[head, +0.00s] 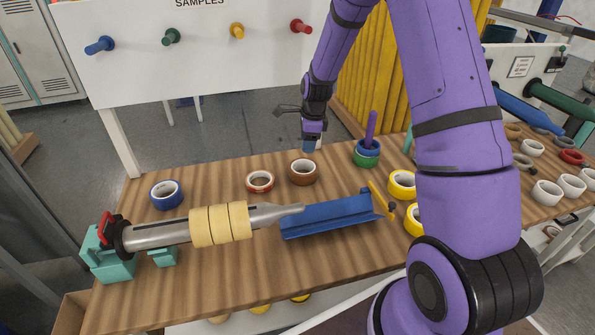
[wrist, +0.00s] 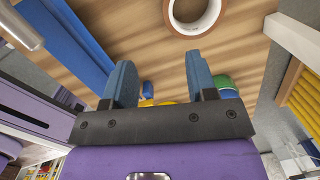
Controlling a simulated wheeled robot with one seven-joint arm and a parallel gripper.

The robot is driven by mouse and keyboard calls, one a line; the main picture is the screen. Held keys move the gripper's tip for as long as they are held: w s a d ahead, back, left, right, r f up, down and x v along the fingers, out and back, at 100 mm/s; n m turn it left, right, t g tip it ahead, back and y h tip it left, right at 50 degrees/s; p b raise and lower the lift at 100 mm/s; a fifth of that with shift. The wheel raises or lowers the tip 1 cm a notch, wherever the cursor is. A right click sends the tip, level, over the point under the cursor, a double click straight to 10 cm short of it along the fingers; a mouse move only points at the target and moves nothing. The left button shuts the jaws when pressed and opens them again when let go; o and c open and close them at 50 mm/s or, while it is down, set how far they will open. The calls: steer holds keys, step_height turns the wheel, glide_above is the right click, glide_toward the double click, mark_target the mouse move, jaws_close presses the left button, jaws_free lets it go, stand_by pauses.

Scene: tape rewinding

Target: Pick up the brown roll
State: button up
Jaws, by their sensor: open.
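The brown roll (head: 303,172) lies flat on the wooden table (head: 190,280), near its far edge, with a white core and an open centre. In the wrist view the brown roll (wrist: 207,29) is cut off by the top edge, beyond and slightly right of the fingertips. My gripper (head: 309,148) hangs just above and behind the roll in the head view. Its two blue fingers (wrist: 158,65) are apart with nothing between them. The gap between fingertips and roll is hard to judge.
A red roll (head: 260,182) sits close left of the brown one, and a blue roll (head: 166,194) farther left. A green roll and blue roll are stacked around a purple peg (head: 371,130) at right. A blue trough (head: 330,216) and a spindle with tan rolls (head: 221,223) lie in front.

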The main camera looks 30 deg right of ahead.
steer(key=m, duration=0.2)
glide_toward(302, 174)
steer(key=shift+a+f, duration=0.2)
steer(key=shift+f, duration=0.15)
steer(key=f, duration=0.5)
steer(key=shift+w+a+f, duration=0.2)
steer(key=shift+a, duration=0.05)
steer(key=shift+w+f, duration=0.1)
steer(key=shift+f, duration=1.2)
steer(key=shift+w+f, duration=0.15)
steer(key=shift+f, duration=1.1)
steer(key=shift+c, duration=0.4)
jaws_close()
